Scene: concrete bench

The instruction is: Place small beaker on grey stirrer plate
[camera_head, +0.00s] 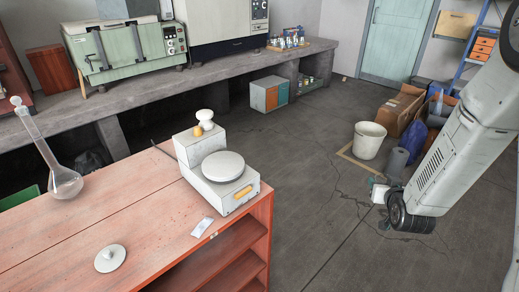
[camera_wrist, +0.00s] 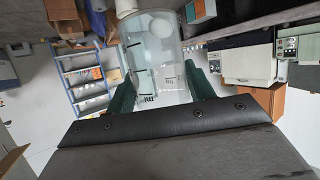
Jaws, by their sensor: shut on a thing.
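The small clear glass beaker (camera_wrist: 165,68) is between the dark green fingers of my gripper (camera_wrist: 160,85) in the wrist view, with the fingers against its sides. In the head view my gripper (camera_head: 377,199) is at the right, away from the bench. The beaker there is small and hard to make out. The grey stirrer plate (camera_head: 223,166) is the round top of a pale boxy stirrer on the right end of the red bench. Nothing stands on the plate. My gripper is well to the right of it.
The red bench top (camera_head: 150,205) holds a round-bottomed flask (camera_head: 65,182) at left, a white lidded disc (camera_head: 110,258) in front and a small white slip (camera_head: 202,227) by the stirrer. A white bucket (camera_head: 368,140) and boxes stand on the floor behind my arm.

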